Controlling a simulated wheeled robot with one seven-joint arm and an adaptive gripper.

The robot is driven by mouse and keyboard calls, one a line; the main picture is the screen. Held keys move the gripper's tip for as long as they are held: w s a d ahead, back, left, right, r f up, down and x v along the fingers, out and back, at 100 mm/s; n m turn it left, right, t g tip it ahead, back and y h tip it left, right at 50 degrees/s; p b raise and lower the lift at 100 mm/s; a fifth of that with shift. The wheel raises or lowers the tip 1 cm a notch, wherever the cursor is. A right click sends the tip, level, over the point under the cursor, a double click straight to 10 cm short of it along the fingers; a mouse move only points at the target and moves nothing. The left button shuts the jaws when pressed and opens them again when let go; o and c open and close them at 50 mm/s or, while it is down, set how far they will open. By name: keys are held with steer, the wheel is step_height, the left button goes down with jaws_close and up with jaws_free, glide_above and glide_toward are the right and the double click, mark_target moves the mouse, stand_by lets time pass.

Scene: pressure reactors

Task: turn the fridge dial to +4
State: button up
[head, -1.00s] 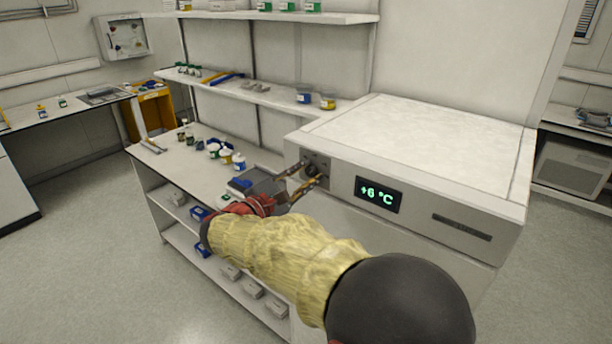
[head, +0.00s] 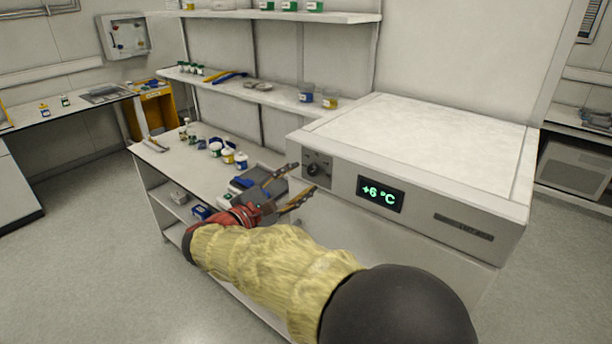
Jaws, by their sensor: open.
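The fridge (head: 400,238) is a white box-shaped unit on the right in the head view. Its dark round dial (head: 314,169) sits on a grey panel at the left end of the front face. The dial is clear of the fingers in this view. The dial's marks are too small to read.
A white bench (head: 163,165) with several small bottles and a dark grey tray-like item stands left of the fridge. A shelf (head: 255,92) with jars runs above it. A dark slot (head: 463,228) is at the fridge's right front. Open floor lies at the left.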

steer(key=v, duration=0.7)
steer(key=shift+s+a, duration=0.2)
steer(key=shift+s, duration=0.05)
